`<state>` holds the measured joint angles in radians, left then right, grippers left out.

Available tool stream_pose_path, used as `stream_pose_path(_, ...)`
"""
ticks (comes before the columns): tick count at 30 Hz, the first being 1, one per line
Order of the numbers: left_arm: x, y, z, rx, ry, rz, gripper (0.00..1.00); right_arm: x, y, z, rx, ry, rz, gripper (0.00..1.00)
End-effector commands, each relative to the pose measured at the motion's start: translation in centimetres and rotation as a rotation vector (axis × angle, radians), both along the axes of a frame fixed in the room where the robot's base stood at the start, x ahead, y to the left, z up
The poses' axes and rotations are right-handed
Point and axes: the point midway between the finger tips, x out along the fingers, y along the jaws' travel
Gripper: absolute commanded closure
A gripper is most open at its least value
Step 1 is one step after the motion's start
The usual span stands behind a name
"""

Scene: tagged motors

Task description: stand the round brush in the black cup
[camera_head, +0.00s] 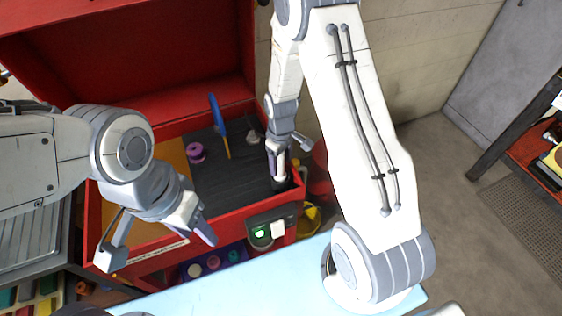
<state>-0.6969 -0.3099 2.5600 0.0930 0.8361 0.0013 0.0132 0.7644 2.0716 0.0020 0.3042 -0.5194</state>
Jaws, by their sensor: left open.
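My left gripper (205,226) is open and empty at the front of the red chest, left of the middle. My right gripper (278,165) points down into the chest's right end. A small dark object (282,184), perhaps the black cup, shows just below its fingers and is partly hidden by them. I cannot make out whether the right fingers hold anything. I cannot clearly pick out the round brush. A small pale-and-dark item (253,137) lies left of the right gripper, too small to identify.
The open red chest (254,219) has a dark ribbed mat (225,185) inside, mostly clear. A purple spool-like piece (195,153) and a thin blue piece with an orange end (218,120) are on it. A light-blue surface (250,290) lies in front.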

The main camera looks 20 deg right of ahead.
Motion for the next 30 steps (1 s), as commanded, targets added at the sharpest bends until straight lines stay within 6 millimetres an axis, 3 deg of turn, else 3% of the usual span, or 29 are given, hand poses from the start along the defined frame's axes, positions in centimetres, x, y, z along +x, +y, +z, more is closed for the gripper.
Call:
stream_pose_path(11, 0.0, 0.0, -0.1, 0.0, 0.0, 0.0, 0.5, 0.0, 0.0, 0.4, 0.0, -0.001, 0.0, 0.31)
stream_pose_path(16, 0.0, 0.0, -0.7, 0.0, 0.0, 0.0, 0.5, 0.1, 0.0, 2.6, 0.0, -0.006, 0.0, 0.31)
stream_pose_path(24, 0.0, 0.0, -1.5, 0.0, 0.0, -0.001, 0.5, 0.1, 0.0, 7.9, 0.0, -0.006, 0.0, 0.31)
stream_pose_path(30, 0.0, 0.0, -1.7, 0.0, 0.0, -0.001, 0.5, 0.0, 0.0, 10.1, 0.0, -0.001, 0.0, 0.31)
